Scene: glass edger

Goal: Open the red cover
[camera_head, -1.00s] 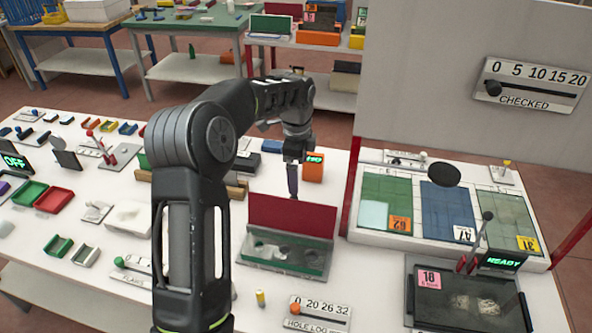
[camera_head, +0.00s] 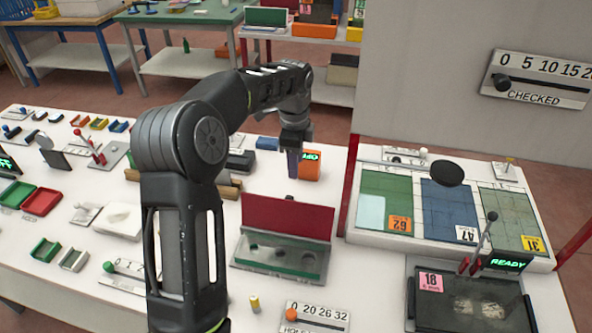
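The red cover (camera_head: 288,217) stands raised along the back edge of a low grey tray (camera_head: 246,262) in the camera_head view. The tray's front is uncovered and shows a green strip and round recesses. My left gripper (camera_head: 293,172) hangs above and behind the cover, near an orange box, apart from the cover. Its fingers point down and look close together, but the gap between them is too small to tell. My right gripper does not show.
An orange box (camera_head: 310,166) with a green display stands just behind my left gripper. A panel with green and blue mats (camera_head: 449,214) lies to the right. A hole log slider (camera_head: 318,317) and a small yellow-topped peg (camera_head: 254,304) are in front of the tray.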

